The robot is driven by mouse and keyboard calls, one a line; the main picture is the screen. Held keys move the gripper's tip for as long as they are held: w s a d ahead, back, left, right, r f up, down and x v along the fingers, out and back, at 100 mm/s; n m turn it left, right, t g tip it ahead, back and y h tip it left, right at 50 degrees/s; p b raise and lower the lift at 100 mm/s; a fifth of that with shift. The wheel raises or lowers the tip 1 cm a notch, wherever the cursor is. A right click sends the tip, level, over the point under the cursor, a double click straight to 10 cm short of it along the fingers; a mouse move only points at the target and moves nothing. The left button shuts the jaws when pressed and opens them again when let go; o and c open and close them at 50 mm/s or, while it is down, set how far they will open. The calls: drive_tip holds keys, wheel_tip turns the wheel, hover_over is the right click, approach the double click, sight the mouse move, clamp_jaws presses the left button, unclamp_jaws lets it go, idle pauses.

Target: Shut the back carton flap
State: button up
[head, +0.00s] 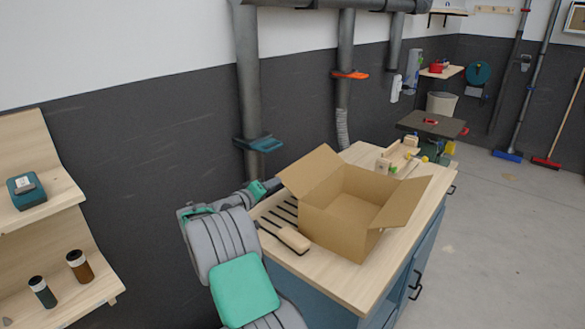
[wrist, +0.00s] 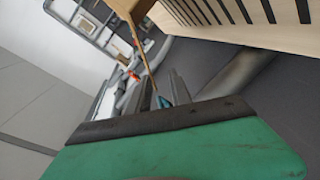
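An open cardboard carton (head: 340,222) stands on the wooden bench top. Its flap nearest the wall (head: 312,172) stands up and leans outward to the left. The opposite flap (head: 403,200) on the right also sticks up and outward. My gripper (head: 274,186) is low beside the outer left corner of the wall-side flap, and its tips are partly hidden there. In the wrist view, my gripper's two fingers (wrist: 161,90) stand apart. A thin brown edge of the flap (wrist: 138,40) runs down towards them; whether it touches them I cannot tell.
The bench top (head: 385,258) has dark slots and a wooden-handled brush (head: 293,239) in front of the carton. Small wooden pieces (head: 400,155) lie behind it. Pipes (head: 248,90) run along the wall close behind my arm. A shelf (head: 50,200) stands at the left.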

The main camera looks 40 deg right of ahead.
sight(292, 173)
drive_tip(key=d+h+p, duration=0.1)
drive_tip(key=d, duration=0.4)
drive_tip(key=d+h+p, duration=0.1)
drive_tip(key=d, duration=0.4)
drive_tip(key=shift+w+g+p, duration=0.1)
drive_tip(key=shift+g+p, duration=0.3)
drive_tip(key=shift+d, duration=0.15)
clamp_jaws()
drive_tip(key=shift+f, duration=0.1)
idle(0.6)
